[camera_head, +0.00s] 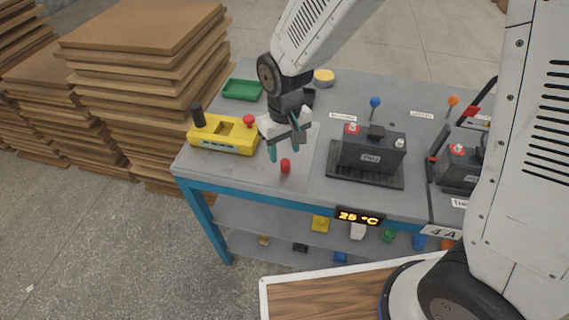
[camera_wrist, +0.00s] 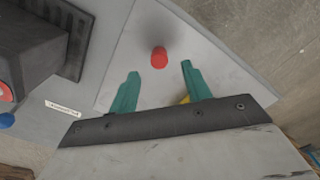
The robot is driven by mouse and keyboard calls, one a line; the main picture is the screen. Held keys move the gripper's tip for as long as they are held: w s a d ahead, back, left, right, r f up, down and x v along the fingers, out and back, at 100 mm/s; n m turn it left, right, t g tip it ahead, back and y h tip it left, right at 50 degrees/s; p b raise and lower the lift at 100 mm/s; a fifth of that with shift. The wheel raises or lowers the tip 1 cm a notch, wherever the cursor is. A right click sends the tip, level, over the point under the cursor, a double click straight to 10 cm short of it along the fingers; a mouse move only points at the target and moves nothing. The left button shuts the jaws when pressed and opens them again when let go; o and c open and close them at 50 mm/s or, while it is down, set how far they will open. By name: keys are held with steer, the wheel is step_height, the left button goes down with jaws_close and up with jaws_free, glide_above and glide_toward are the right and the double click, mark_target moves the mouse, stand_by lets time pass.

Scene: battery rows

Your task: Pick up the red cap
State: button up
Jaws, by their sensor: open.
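The red cap (camera_head: 285,165) stands on a light grey mat (camera_head: 308,150) near the front edge of the workbench. It also shows in the wrist view (camera_wrist: 159,57), on the bare mat with nothing touching it. My gripper (camera_head: 284,152) is open and empty, with its two green fingers pointing down just above and behind the cap. In the wrist view the fingers (camera_wrist: 160,82) are spread apart, and the cap lies beyond their tips, roughly between their lines. The gap in height between tips and cap is hard to judge.
A black battery (camera_head: 371,150) in a black tray (camera_head: 364,178) stands to the right of the cap. A yellow device (camera_head: 222,136) with a red knob stands to the left. A green tray (camera_head: 242,90) and a yellow round container (camera_head: 324,77) are farther back. The mat around the cap is clear.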

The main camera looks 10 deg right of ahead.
mark_target(285, 161)
step_height(285, 161, down, 4)
steer(key=c, duration=1)
steer(key=shift+c, duration=0.2)
steer(key=shift+r, duration=0.15)
